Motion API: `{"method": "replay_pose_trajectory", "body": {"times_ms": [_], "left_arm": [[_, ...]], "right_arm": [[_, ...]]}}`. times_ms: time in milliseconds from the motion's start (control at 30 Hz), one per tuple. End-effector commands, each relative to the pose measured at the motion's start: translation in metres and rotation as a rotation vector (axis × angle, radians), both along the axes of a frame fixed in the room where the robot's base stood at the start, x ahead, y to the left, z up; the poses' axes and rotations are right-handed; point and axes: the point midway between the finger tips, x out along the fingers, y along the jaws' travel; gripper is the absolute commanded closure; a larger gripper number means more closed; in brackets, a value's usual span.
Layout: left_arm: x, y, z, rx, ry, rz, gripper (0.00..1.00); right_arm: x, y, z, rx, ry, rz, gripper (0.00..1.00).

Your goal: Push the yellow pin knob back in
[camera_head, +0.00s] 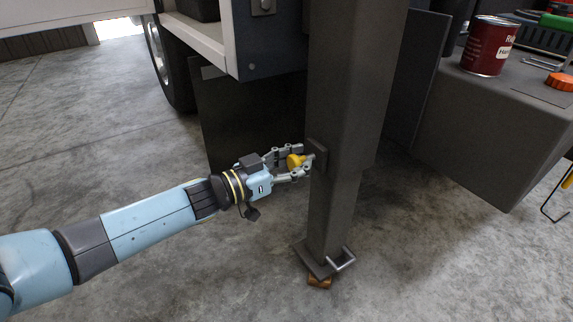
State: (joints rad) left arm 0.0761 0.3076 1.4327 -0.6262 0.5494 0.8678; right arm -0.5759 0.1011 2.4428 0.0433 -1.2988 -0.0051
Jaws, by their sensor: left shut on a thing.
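The yellow pin knob (294,161) sits at a dark bracket (316,152) on the left face of the grey square leg (345,90). A short pale pin section shows between the knob and the bracket. My left gripper (298,164) comes in from the left and is shut on the knob, one finger above it and one below. The fingers partly hide the knob. My right gripper is not in view.
The leg ends in a foot plate (318,262) with a metal handle, above a small orange-brown block (319,282). A vehicle wheel and panel stand behind. A grey bench (490,125) at right holds a red can (488,46). Concrete floor at left is clear.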

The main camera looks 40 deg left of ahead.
Motion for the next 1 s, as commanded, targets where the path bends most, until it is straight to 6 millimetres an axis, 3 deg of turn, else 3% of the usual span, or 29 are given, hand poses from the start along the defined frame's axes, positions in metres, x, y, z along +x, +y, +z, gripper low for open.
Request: {"method": "replay_pose_trajectory", "body": {"times_ms": [200, 233, 467, 767, 1000], "left_arm": [[-0.001, 0.000, -0.001, -0.001, 0.002, 0.001, 1.00], [-0.001, 0.000, -0.001, -0.001, 0.002, 0.001, 0.69], [-0.001, 0.000, 0.000, -0.001, 0.002, 0.001, 0.39], [-0.003, 0.001, 0.000, -0.001, 0.001, 0.000, 0.39], [-0.038, 0.016, -0.002, 0.001, 0.007, 0.000, 0.39]], "right_arm": [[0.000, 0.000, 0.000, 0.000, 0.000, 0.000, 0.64], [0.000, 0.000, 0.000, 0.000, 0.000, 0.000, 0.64], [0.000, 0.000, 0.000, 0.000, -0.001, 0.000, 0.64], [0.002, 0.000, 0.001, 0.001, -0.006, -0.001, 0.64], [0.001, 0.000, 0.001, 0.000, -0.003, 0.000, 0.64]]}}
